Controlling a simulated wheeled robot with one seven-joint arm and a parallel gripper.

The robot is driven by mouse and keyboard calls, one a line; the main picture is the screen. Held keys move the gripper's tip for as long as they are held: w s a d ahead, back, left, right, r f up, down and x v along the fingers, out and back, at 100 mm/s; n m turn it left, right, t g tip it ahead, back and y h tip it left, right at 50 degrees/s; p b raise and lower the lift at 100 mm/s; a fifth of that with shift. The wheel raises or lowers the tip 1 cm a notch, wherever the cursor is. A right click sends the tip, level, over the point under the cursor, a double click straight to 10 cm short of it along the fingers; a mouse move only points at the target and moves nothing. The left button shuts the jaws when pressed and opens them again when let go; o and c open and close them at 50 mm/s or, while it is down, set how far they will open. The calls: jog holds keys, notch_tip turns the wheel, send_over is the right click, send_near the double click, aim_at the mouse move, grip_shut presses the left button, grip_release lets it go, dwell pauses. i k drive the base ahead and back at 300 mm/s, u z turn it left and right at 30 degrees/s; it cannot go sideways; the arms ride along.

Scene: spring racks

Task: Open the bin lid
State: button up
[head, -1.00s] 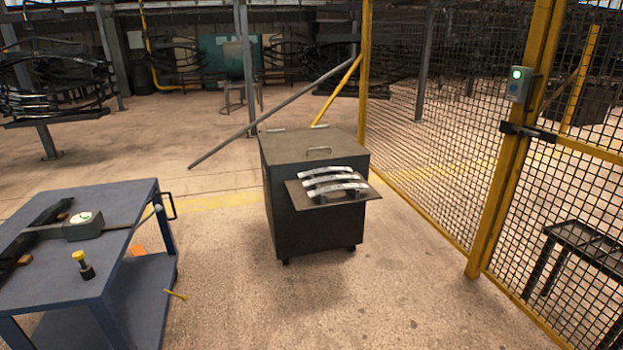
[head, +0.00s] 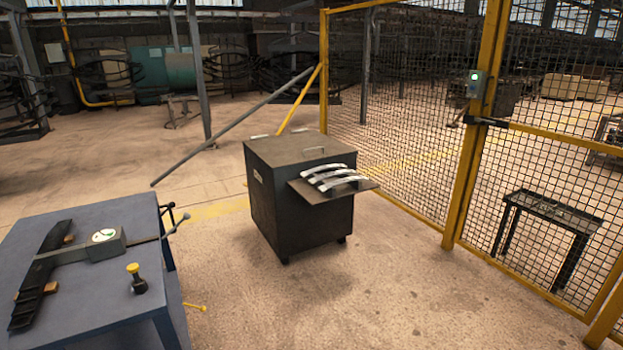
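The bin (head: 290,215) is a dark box on casters, standing on the floor near the middle of the head view. Its flat lid (head: 275,149) lies shut on top. A side shelf (head: 366,186) juts from the bin's front and carries several curved silvery spring leaves (head: 335,178). My gripper is not in view.
A blue table (head: 75,290) at lower left bears a gauge (head: 104,243), a dark leaf spring (head: 40,270) and a yellow-topped knob (head: 135,280). A yellow mesh fence (head: 400,120) runs behind and right. Floor before the bin is clear.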

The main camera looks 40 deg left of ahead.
aim_at(301, 146)
jog(key=u, duration=0.45)
jog(key=i, duration=0.7)
jog(key=u, duration=0.95)
jog(key=i, duration=1.25)
jog(key=u, duration=0.25)
jog(key=i, duration=1.65)
jog(key=z, duration=0.25)
